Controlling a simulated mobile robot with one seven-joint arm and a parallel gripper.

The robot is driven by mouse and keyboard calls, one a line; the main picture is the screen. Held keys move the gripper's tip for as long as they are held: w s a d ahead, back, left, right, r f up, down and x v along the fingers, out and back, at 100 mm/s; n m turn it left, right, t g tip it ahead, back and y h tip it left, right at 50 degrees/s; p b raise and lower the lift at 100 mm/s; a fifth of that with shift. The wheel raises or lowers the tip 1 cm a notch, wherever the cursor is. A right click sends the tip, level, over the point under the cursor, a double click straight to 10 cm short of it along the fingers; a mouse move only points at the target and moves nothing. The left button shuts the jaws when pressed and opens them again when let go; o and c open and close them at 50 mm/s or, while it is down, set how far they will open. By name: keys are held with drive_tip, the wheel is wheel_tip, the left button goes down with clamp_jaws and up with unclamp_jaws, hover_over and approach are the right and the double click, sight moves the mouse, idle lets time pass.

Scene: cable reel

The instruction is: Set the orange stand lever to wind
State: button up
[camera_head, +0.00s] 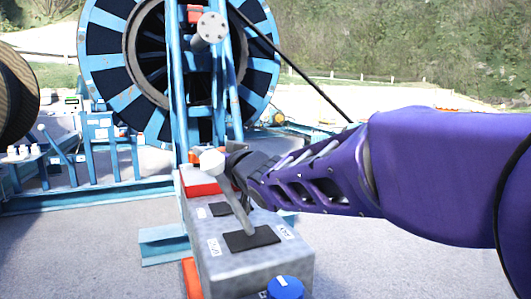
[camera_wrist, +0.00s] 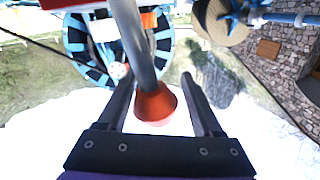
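A grey lever (camera_head: 240,208) rises from a dark slot plate (camera_head: 251,238) on top of a grey control box (camera_head: 260,268) and leans up and left. Its knob (camera_head: 212,160) looks pale in the head view. In the wrist view the grey rod (camera_wrist: 135,45) ends in an orange-red knob (camera_wrist: 155,103) with a bright, washed-out end. My gripper (camera_head: 235,165) is beside the lever's top. In the wrist view my gripper (camera_wrist: 157,95) is open, one finger on each side of the knob, with gaps. Labels flank the slot plate; I cannot read them surely.
A red block (camera_head: 202,183) and a second dark plate (camera_head: 221,209) are on the box behind the lever. A blue knob (camera_head: 285,287) is at its front. A large blue cable reel (camera_head: 108,65) on a blue frame stands behind. Ground left of the box is clear.

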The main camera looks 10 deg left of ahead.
drive_tip(key=shift+o, duration=0.6)
drive_tip(key=shift+w+d, duration=0.1)
wheel_tip(320, 180, up, 10)
drive_tip(key=p, duration=0.4)
drive_tip(key=shift+r, duration=0.1)
